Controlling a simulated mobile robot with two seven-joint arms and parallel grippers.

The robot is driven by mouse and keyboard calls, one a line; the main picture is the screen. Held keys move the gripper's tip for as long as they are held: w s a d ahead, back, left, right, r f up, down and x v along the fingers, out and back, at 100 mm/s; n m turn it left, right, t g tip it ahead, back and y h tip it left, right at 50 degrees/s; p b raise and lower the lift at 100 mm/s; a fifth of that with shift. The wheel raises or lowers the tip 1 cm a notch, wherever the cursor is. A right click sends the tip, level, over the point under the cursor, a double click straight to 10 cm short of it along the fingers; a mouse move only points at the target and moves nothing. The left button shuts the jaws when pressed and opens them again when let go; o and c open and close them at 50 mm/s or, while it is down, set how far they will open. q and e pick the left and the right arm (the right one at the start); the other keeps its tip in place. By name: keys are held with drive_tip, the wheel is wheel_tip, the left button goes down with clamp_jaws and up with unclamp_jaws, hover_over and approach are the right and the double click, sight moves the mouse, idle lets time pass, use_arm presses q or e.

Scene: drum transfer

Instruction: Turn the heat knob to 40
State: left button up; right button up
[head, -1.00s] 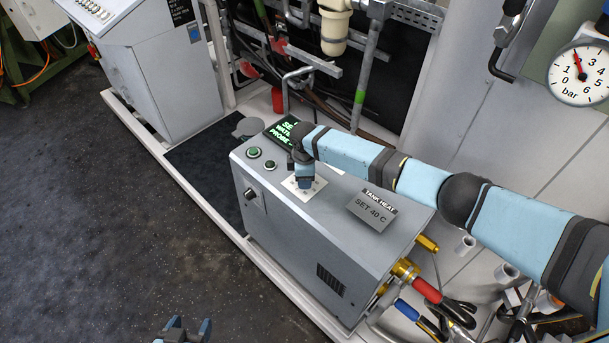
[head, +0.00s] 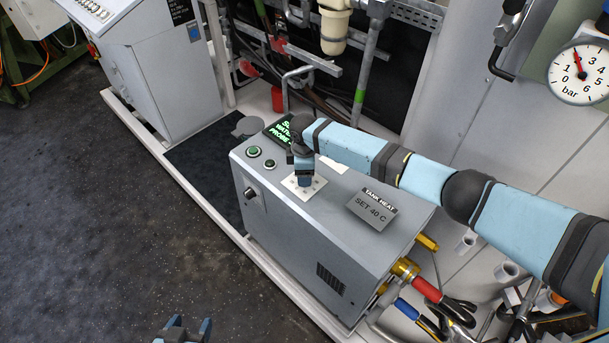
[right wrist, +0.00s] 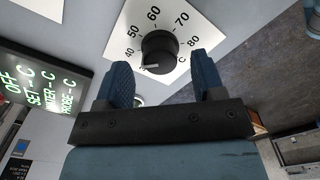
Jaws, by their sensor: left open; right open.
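The heat knob (right wrist: 159,52) is black and round, on a white dial plate (right wrist: 192,27) marked 40 to 80 in the right wrist view. Its white pointer line aims left and slightly down, just below the 40 mark. My right gripper (right wrist: 165,84) is open, its blue fingertips apart on either side just short of the knob, with no contact visible. In the head view the right gripper (head: 304,180) hangs over the dial plate (head: 316,186) and hides the knob. My left gripper (head: 189,328) is open and empty at the bottom edge.
The grey heater box (head: 290,240) carries a "TANK HEAT SET 40 C" sign (head: 371,209), two round buttons (head: 262,158) and a front switch (head: 249,193). A green-lettered display (right wrist: 40,85) stands beside the dial; its top line reads OFF. Hoses (head: 425,290) lie at right.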

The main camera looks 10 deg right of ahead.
wheel_tip(320, 180, up, 12)
drive_tip(key=shift+f+b, duration=0.15)
drive_tip(key=shift+b, duration=0.25)
drive_tip(key=s+a+f+m+t+y+p, duration=0.1)
drive_tip(key=s+a+f+m+t+y, duration=0.15)
drive_tip(key=s+f, duration=0.5)
drive_tip(key=s+a+f+m+t+y, duration=0.2)
drive_tip(key=s+a+f+m+y, duration=0.15)
drive_tip(key=s+f, duration=0.45)
drive_tip(key=s+d+r+m+t+h, duration=0.1)
drive_tip(key=s+d+m+t, duration=0.2)
drive_tip(key=s+d, duration=0.3)
drive_tip(key=s+d+r+m+t+h+p, duration=0.1)
drive_tip(key=s+d+m+t, duration=0.2)
drive_tip(key=s, duration=1)
drive_tip(key=d, duration=0.3)
drive_tip(key=shift+s+m+h, duration=0.25)
drive_tip(key=shift+m+h, duration=0.15)
